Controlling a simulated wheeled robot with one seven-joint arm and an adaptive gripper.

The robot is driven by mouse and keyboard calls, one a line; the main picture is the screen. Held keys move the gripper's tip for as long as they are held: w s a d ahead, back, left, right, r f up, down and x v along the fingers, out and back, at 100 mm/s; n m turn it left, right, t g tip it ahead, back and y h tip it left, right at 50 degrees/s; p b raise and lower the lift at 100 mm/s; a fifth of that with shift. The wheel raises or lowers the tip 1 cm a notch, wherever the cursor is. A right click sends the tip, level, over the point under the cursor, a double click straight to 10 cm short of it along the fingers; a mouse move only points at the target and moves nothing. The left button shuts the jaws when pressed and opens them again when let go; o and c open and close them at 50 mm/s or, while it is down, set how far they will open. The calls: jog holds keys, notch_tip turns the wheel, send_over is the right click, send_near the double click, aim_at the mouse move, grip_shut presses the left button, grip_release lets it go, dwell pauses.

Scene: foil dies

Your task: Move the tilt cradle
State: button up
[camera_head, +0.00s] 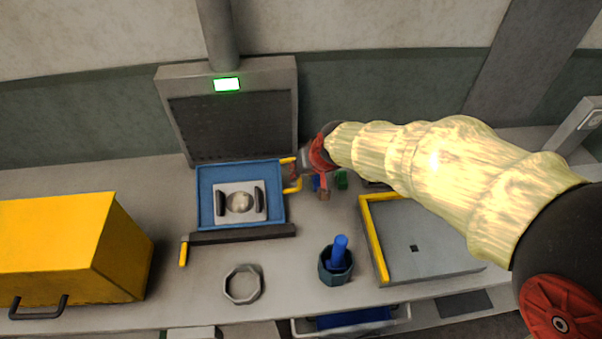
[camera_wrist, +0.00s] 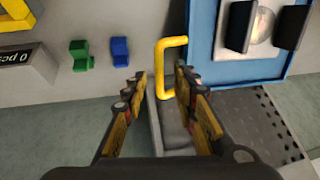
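The tilt cradle appears to be the blue square tray (camera_head: 204,222) at the centre left in the head view. It holds a pale plate with a round metal piece (camera_head: 240,202) between two dark blocks. A yellow U-shaped handle (camera_head: 297,188) sticks out from its right side. In the wrist view, the blue tray (camera_wrist: 201,40) is at the upper right and the yellow handle (camera_wrist: 160,58) is near the middle. My gripper (camera_wrist: 160,78) is open, its fingers on either side of the handle's lower part. I cannot tell whether either finger touches it.
A dark panel (camera_head: 235,125) with a green light stands behind the tray. A yellow box (camera_head: 50,245) is at left. A grey ring (camera_head: 243,284) and a cup (camera_head: 335,267) holding a blue piece are in front. Green (camera_wrist: 81,55) and blue (camera_wrist: 119,52) blocks lie near my gripper.

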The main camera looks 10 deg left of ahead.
jog(key=v, duration=0.9)
jog(key=shift+s, duration=0.1)
jog(key=s+d+r+m+h, duration=0.1)
jog(key=s+d+r, duration=0.1)
jog(key=s+d, duration=0.8)
jog(key=s+d+r+m+h, duration=0.2)
jog(key=s+d, duration=0.8)
jog(key=d, duration=0.3)
jog(key=shift+s+d+m+t+h, duration=0.25)
jog(key=shift+d+m+t+h, duration=0.05)
